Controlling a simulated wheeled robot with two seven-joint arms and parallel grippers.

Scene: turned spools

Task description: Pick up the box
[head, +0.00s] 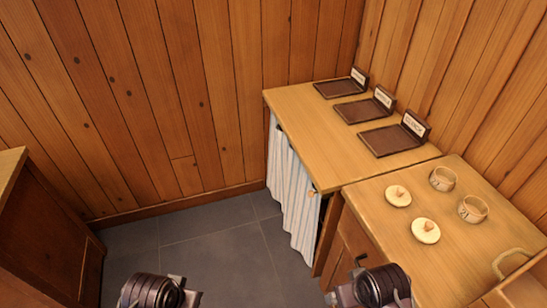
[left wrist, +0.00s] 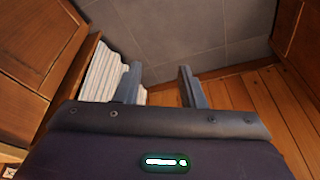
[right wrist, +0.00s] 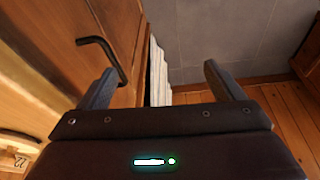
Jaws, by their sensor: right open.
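No thing is plainly a whole box. A light wooden piece (head: 522,292) with a curved handle (head: 512,262) is cut off at the lower right of the head view; I cannot tell whether it is the box. My left gripper (left wrist: 158,84) is open and empty, over the floor in front of the cabinets. My right gripper (right wrist: 158,84) is open and empty, beside the cabinet front. Both wrists show at the bottom of the head view, apart from the counter things.
The counter (head: 385,225) holds two round wooden cups (head: 443,178) and two pale knobbed lids (head: 425,231). Labelled dark trays (head: 392,140) stand farther back. A striped curtain (head: 290,195) hangs below. A dark handle (right wrist: 105,52) juts near my right gripper. The grey floor (head: 220,250) is clear.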

